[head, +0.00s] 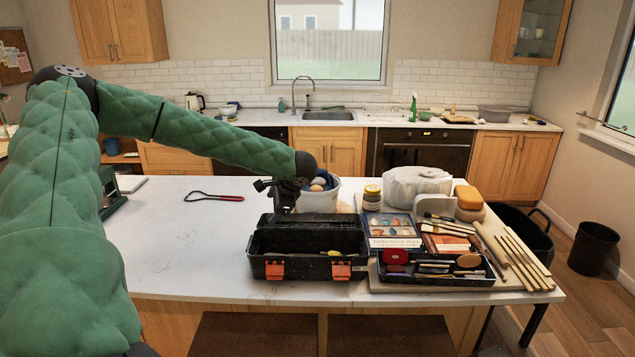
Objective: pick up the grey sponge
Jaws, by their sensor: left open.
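My left gripper (278,195) is black and open. It hangs above the back edge of the open black toolbox (308,262), just left of the white bucket (319,202). The bucket holds rounded beige-brown items and something blue, partly hidden by the gripper. I cannot pick out a clearly grey sponge. A small yellow item (331,253) lies in the toolbox. My right gripper is not in view.
A white wrapped lump (414,186), a jar (372,197), a picture book (391,229), a black tool tray (436,268) and wooden sticks (517,262) crowd the right side. A red-handled loop tool (213,197) lies at left. The table's left front is clear.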

